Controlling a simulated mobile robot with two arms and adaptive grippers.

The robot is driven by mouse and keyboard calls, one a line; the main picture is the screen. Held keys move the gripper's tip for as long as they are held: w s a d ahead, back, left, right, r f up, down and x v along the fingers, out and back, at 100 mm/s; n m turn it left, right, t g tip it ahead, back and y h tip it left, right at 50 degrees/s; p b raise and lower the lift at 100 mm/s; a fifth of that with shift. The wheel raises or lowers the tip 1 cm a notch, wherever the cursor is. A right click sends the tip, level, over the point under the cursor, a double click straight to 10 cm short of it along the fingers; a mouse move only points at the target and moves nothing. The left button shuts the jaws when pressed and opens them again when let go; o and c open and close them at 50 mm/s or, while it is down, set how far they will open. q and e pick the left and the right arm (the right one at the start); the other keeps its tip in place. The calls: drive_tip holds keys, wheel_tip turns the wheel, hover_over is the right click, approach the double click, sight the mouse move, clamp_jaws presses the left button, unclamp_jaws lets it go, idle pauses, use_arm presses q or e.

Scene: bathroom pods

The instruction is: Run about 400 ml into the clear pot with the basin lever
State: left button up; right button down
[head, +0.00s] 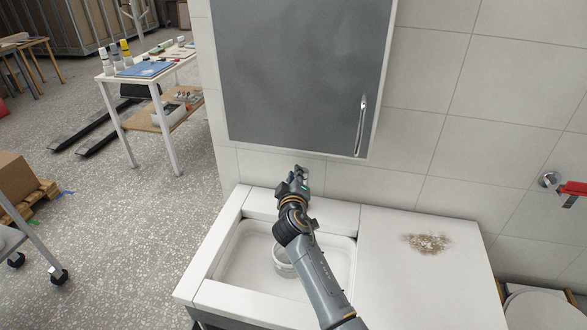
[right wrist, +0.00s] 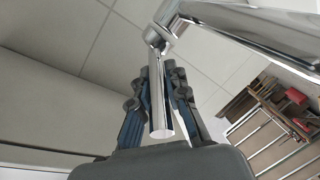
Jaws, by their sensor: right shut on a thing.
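The clear pot (head: 283,268) stands in the white basin (head: 235,265), partly hidden behind my right arm. Its contents and any water stream cannot be made out. My right gripper (head: 297,178) is over the back rim of the basin, near the wall. In the right wrist view its fingers (right wrist: 158,92) are shut on the chrome basin lever (right wrist: 161,120), one finger on each side of the rod. The lever joins the chrome tap body (right wrist: 240,18) above it in that picture. In the head view the tap is hidden by my gripper. My left gripper is not in view.
A grey wall cabinet (head: 295,70) hangs above the basin. The counter (head: 400,285) to the right is bare except for a brown stain (head: 428,243). A table (head: 150,70) with bottles stands back left. A red-handled fitting (head: 572,188) is on the right wall.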

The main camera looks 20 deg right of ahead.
drive_tip(key=c, duration=1.3)
unclamp_jaws()
drive_tip(key=shift+d, duration=0.2)
drive_tip(key=shift+s+a, duration=0.1)
drive_tip(key=shift+a, duration=0.1)
drive_tip(key=shift+s+a, duration=0.15)
drive_tip(key=shift+s, duration=0.15)
drive_tip(key=v, duration=0.6)
drive_tip(key=shift+s+r, duration=0.25)
drive_tip(key=shift+s, duration=0.1)
